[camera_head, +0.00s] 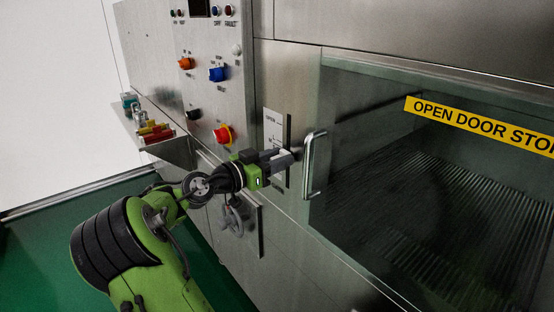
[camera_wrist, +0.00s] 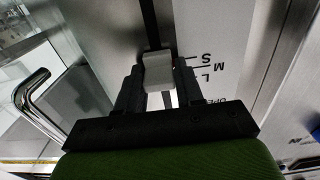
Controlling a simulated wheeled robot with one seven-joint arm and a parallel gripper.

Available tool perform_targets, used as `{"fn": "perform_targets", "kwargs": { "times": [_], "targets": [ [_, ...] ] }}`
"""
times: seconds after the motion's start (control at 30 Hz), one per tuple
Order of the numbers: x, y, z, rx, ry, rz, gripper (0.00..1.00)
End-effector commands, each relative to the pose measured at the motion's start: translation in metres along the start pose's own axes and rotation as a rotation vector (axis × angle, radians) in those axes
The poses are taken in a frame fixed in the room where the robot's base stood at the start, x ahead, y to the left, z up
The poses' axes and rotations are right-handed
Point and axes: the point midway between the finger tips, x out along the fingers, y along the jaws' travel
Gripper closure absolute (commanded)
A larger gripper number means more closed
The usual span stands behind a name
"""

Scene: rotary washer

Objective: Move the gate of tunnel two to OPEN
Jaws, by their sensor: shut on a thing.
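The gate handle (camera_wrist: 156,72) is a light grey block on a dark vertical slot (camera_wrist: 149,22) in a steel panel. A pale scale plate (camera_head: 271,126) beside the slot has OPEN at its top in the head view. In the head view the fingers mostly hide the handle.
A metal door handle (camera_head: 315,165) stands out close to the right of my fingers. It belongs to a glazed door with a yellow sign (camera_head: 480,125). A control panel with a red knob (camera_head: 223,134) and a blue knob (camera_head: 217,74) is at the upper left.

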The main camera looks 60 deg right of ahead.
Motion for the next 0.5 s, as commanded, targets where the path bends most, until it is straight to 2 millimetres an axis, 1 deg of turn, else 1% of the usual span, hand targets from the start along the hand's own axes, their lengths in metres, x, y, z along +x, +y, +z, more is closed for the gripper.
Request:
{"fn": "perform_targets", "kwargs": {
  "times": [0.1, 0.17, 0.27, 0.3, 0.4, 0.5],
  "targets": [
    [0.000, 0.000, 0.000, 0.000, -0.001, 0.000, 1.00],
    [0.000, 0.000, -0.004, 0.001, -0.001, 0.000, 1.00],
    [0.000, 0.000, -0.024, 0.004, 0.000, 0.000, 1.00],
    [0.000, 0.000, -0.035, 0.005, 0.001, -0.001, 1.00],
    [0.000, 0.000, -0.058, 0.006, 0.004, -0.002, 1.00],
    [0.000, 0.000, -0.073, 0.006, 0.004, -0.001, 1.00]
  ]
}}
